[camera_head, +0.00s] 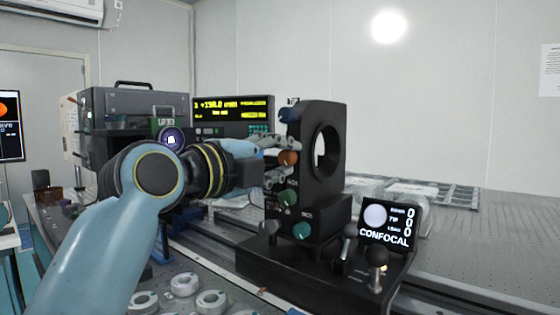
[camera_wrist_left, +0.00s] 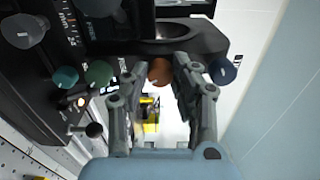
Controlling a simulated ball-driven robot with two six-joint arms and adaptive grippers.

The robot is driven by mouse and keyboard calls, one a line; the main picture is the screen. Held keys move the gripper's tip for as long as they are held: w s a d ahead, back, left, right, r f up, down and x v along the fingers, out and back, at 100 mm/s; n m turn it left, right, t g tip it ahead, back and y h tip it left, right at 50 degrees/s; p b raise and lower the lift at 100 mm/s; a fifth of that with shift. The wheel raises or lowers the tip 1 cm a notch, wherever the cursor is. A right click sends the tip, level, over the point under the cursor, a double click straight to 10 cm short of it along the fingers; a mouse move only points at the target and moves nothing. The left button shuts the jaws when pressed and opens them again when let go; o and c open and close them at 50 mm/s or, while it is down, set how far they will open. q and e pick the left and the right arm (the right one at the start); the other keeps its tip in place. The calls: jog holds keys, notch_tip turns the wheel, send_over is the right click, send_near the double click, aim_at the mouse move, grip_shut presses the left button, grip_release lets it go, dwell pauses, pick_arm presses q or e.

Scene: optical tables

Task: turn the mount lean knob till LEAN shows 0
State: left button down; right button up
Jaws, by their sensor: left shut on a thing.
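The black mount (camera_head: 328,125) with a large round opening stands on a dark base. Its side carries an orange-brown knob (camera_head: 289,158), a dark blue knob (camera_head: 289,112) above and green knobs (camera_head: 289,197) below. My left gripper (camera_head: 284,160) reaches in from the left with its fingers closed around the orange-brown knob. In the left wrist view this knob (camera_wrist_left: 160,72) sits between the two fingertips; the blue knob (camera_wrist_left: 222,70) is just outside the right finger. A small screen (camera_head: 388,224) shows three rows, each apparently reading 0, and CONFOCAL; the row labels are hard to read. My right gripper is in neither view.
Short levers (camera_head: 377,270) stand on the base in front of the screen. Round grey pieces (camera_head: 184,284) lie at the lower left. A yellow-text display (camera_head: 232,108) and grey instrument stand behind my arm. The optical table (camera_head: 490,250) is clear at right.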

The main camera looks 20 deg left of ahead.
pick_arm(q)
jog(key=shift+f, duration=0.1)
jog(key=c, duration=1.1)
grip_release()
jog(key=shift+s, duration=0.1)
jog(key=v, duration=0.7)
jog(key=shift+s, duration=0.1)
